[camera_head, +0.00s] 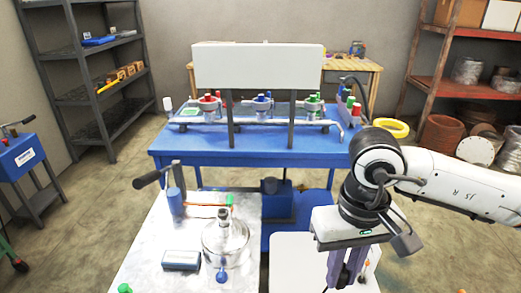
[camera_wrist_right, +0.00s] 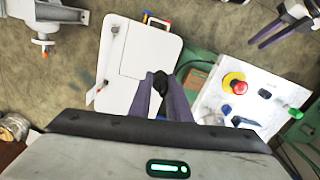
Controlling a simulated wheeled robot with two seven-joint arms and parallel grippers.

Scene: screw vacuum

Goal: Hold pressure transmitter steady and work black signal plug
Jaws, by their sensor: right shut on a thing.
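My right gripper (camera_head: 345,272) points down over a white panel (camera_head: 290,262) at the lower right. In the right wrist view its purple fingers (camera_wrist_right: 163,98) are closed around a small black piece, which looks like the black signal plug (camera_wrist_right: 159,83). The fingers hide part of it. My left gripper (camera_wrist_right: 272,32) appears only in the right wrist view, at the top right, with two purple fingers apart and nothing seen between them. I cannot pick out the pressure transmitter with certainty; a silver flanged vessel (camera_head: 225,240) with a fitting on top stands on the metal table.
A blue bench (camera_head: 250,148) with a pipe manifold stands behind. A dark box (camera_head: 181,260) lies beside the vessel. In the right wrist view, a white board (camera_wrist_right: 213,95) with a red button (camera_wrist_right: 237,87) lies right of my fingers. A red shelf (camera_head: 445,88) stands at right.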

